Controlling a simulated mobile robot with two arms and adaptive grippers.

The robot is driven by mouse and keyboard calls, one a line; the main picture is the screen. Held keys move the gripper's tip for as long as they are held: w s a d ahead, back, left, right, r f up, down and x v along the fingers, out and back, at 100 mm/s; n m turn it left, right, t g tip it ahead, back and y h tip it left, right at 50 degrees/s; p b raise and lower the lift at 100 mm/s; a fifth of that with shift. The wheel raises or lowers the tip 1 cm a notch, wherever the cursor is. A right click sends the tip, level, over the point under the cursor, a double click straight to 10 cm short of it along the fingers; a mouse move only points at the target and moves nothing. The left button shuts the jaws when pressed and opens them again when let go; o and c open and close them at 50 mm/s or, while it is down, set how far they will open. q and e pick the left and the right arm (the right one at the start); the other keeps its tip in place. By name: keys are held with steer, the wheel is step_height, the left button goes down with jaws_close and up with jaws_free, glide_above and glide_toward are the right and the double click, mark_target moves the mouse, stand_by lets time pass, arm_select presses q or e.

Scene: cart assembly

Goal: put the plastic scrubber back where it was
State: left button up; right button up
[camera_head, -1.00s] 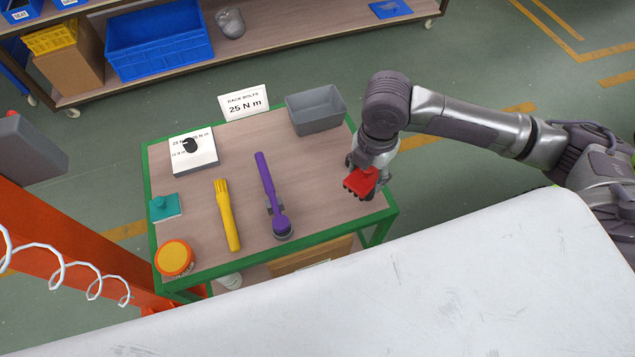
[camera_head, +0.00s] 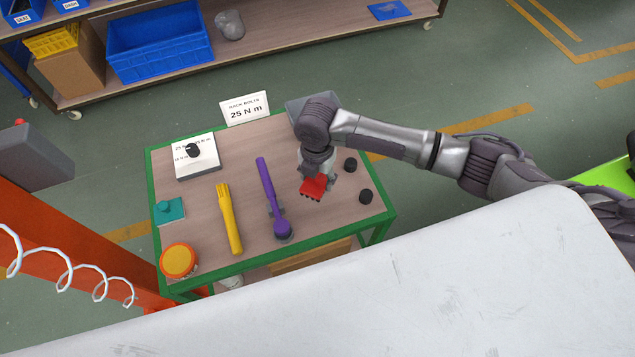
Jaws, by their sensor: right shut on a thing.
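The red plastic scrubber (camera_head: 314,188) is in my right gripper (camera_head: 316,174), over the right half of the green-framed table (camera_head: 214,207). The gripper is shut on it from above, with its lower bristle-like side facing the front of the table. It appears to be above the tabletop, but I cannot tell the exact gap. A purple wrench-like tool (camera_head: 266,182) lies just left of it. My left gripper is not in view.
Two black round pieces (camera_head: 350,165) (camera_head: 366,196) stand right of the gripper. A grey bin (camera_head: 294,106) is partly hidden behind my arm. A yellow tool (camera_head: 229,215), teal block (camera_head: 170,209), orange-lidded jar (camera_head: 179,261) and white box (camera_head: 198,165) occupy the left side.

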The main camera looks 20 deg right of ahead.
mark_target(317, 184)
step_height(317, 184, down, 3)
steer(key=shift+f+p, duration=0.15)
steer(key=shift+p, duration=0.2)
steer(key=shift+f, duration=0.35)
steer(key=shift+f, duration=0.1)
steer(key=o, duration=1.2)
steer(key=shift+r, duration=0.5)
step_height(317, 184, up, 11)
steer(key=shift+r+b, duration=0.15)
steer(key=shift+b, duration=0.75)
